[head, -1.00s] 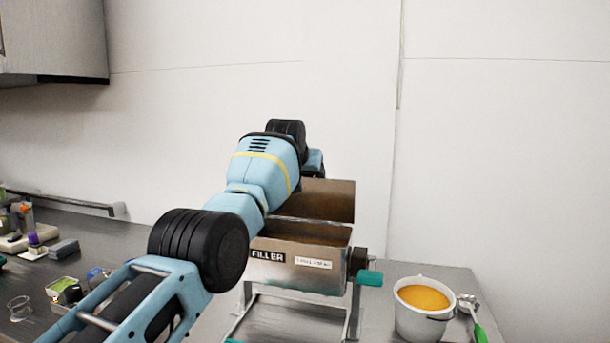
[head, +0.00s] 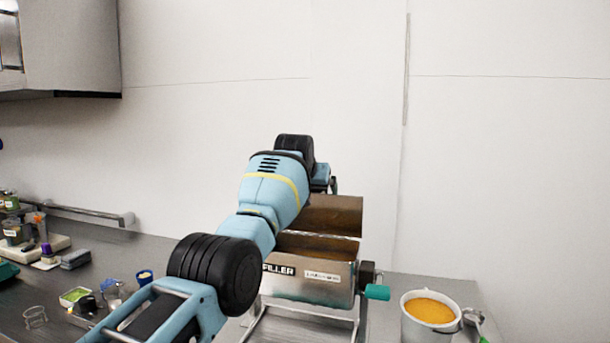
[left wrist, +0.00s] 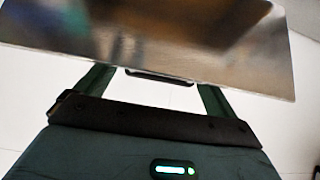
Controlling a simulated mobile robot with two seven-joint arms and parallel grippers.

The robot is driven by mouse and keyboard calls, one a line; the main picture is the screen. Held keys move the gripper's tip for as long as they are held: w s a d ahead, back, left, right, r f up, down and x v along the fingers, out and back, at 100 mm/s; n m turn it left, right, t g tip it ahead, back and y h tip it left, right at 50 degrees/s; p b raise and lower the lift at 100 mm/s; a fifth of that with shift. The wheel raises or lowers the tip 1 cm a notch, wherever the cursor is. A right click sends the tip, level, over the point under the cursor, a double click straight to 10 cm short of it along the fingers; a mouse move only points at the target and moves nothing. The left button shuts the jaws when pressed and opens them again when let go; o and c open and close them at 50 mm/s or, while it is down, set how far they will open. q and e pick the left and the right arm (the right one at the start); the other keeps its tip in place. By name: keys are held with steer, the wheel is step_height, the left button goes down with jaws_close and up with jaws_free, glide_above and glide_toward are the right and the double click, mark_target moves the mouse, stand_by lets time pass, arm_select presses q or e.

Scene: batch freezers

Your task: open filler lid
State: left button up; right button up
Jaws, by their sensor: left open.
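The filler (head: 335,292) is a metal box on a stand with an open top and a brown interior. Its lid (head: 338,214) is a brownish metal panel standing raised at the back of the opening, partly hidden by my left arm. My left gripper (head: 332,184) is at the lid's upper edge in the head view, mostly hidden behind its own wrist. In the left wrist view, the gripper (left wrist: 155,85) is open with its fingers apart, and a shiny metal panel, seemingly the lid (left wrist: 150,45), covers the fingertips. I cannot tell whether they touch it. My right gripper is not in view.
A white bucket (head: 407,322) of orange contents stands right of the filler, beside the teal handle (head: 377,292). Several small containers (head: 75,297) sit on the counter at left. A wall cabinet (head: 70,50) hangs upper left. The wall behind is bare.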

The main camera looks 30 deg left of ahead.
arm_select(q)
steer(key=shift+p+v, duration=0.35)
steer(key=shift+v, duration=2.45)
steer(key=shift+r, duration=0.1)
